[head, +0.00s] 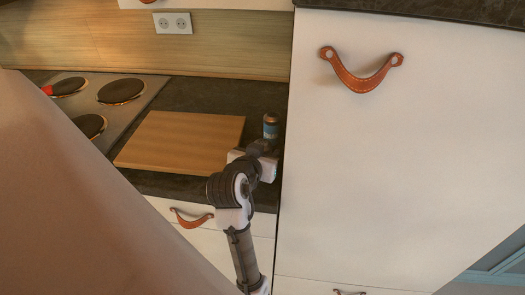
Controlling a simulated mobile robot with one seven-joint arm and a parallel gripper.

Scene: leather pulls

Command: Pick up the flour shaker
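A small cylinder with a brownish top and a blue-teal band (271,128), which appears to be the flour shaker, stands upright at the right end of the dark counter, close to the tall white cabinet. My arm reaches up from the bottom of the head view, and my gripper (266,149) is right at the shaker's near side. The gripper and wrist hide the shaker's lower part. The fingers are too small and overlapped to tell whether they are open or shut, or touch the shaker.
A wooden board (182,140) lies on the counter left of my gripper. A stove (100,112) with several burners and a small red item (47,90) are further left. The tall white cabinet (400,165) closes off the right side. A drawer with a leather pull (191,219) is below.

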